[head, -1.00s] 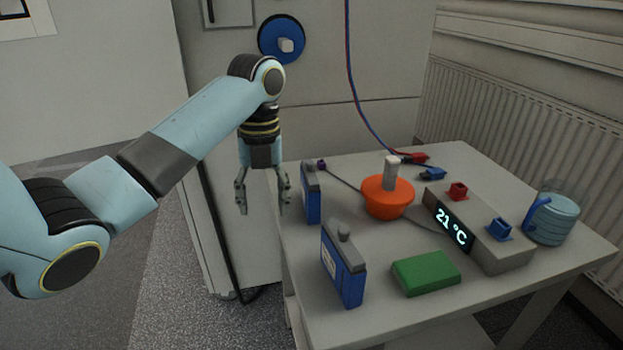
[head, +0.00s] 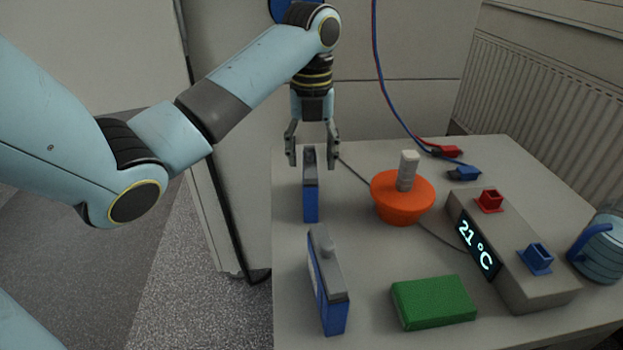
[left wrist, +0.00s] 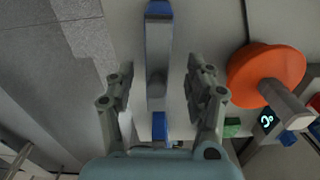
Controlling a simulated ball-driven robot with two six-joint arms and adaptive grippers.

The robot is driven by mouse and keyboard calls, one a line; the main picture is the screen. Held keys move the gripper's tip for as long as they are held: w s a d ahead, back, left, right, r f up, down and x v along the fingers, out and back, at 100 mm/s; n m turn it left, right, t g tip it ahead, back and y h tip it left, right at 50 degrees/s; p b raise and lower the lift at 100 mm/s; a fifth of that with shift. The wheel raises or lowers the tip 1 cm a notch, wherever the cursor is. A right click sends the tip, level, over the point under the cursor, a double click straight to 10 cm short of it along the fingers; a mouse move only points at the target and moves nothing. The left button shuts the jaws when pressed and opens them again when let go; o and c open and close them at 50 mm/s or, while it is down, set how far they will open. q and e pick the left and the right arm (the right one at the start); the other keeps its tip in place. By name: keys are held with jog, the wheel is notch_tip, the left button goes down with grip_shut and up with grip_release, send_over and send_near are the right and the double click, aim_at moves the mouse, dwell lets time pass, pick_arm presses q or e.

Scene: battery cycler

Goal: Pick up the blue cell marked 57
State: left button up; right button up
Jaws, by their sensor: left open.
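Two blue cells with grey tops stand upright on the grey table (head: 375,300). The far blue cell (head: 311,200) is at the table's left edge, and the near blue cell (head: 328,290) stands closer to me. I cannot read a number on either one. My left gripper (head: 312,160) is open, with its fingers around the top of the far cell, one on each side. In the left wrist view, that cell's grey top (left wrist: 157,50) runs between the open fingers (left wrist: 160,85), with gaps on both sides. My right gripper is not in view.
An orange bowl-like thing (head: 402,205) with a pale post stands right of the far cell. A green block (head: 433,302) lies near the front. A grey device (head: 525,280) reading 21 °C and a blue-handled jug (head: 600,250) are at the right. Cables (head: 390,100) hang behind.

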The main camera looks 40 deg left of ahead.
pick_arm(q)
jog(key=f, duration=0.4)
jog(key=shift+s+f, duration=0.25)
jog(key=shift+f, duration=0.35)
jog(key=c, duration=0.7)
grip_shut()
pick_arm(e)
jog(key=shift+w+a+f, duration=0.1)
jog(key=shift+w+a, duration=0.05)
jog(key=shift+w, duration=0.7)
